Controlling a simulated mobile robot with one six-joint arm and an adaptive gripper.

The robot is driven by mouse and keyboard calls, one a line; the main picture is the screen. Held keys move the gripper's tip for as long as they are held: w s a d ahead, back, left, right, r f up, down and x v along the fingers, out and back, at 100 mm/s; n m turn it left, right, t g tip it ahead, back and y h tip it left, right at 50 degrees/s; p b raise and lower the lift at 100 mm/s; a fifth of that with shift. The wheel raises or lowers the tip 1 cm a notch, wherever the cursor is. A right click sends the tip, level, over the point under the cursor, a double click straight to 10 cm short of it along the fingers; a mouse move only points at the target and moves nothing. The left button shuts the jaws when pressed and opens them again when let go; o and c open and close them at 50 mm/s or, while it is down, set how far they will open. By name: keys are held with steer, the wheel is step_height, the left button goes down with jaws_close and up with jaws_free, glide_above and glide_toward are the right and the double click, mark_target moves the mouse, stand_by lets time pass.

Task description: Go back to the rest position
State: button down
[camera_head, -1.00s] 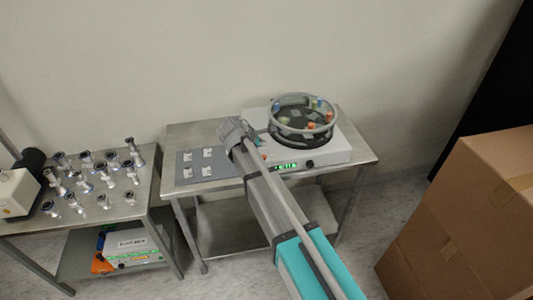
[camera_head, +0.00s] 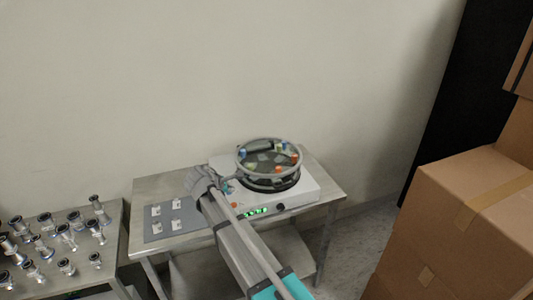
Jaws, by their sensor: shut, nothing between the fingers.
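My arm reaches from the bottom edge up to the middle metal table. My gripper (camera_head: 227,188) is at its far end, small and partly hidden by my wrist. It is shut and holds nothing. It appears by the left front of a white device (camera_head: 300,190) with a green lit display. I cannot tell whether the gripper touches the device.
A grey plate (camera_head: 155,229) with several small white squares lies left of my wrist on the metal table (camera_head: 325,188). Metal fittings (camera_head: 65,234) stand on another table at left. Stacked cardboard boxes (camera_head: 455,220) fill the right side. The wall behind is bare.

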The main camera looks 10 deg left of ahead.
steer(key=shift+d, duration=0.1)
steer(key=d+f+m+g, duration=0.25)
steer(key=d+m, duration=0.35)
steer(key=d, duration=1)
steer(key=s+d+f+m+g+y, duration=0.1)
steer(key=s+d+m+g, duration=0.1)
steer(key=s+d+m, duration=0.3)
steer(key=s+d+f+m+g+y, duration=0.1)
steer(key=s+d+m, duration=0.5)
steer(key=d, duration=0.8)
steer(key=s+d+f+m+g+y, duration=0.1)
steer(key=s+d+m+g, duration=0.2)
steer(key=d, duration=0.6)
steer(key=shift+s+d+m+y, duration=0.3)
steer(key=shift+s+m, duration=0.9)
steer(key=shift+s, duration=0.05)
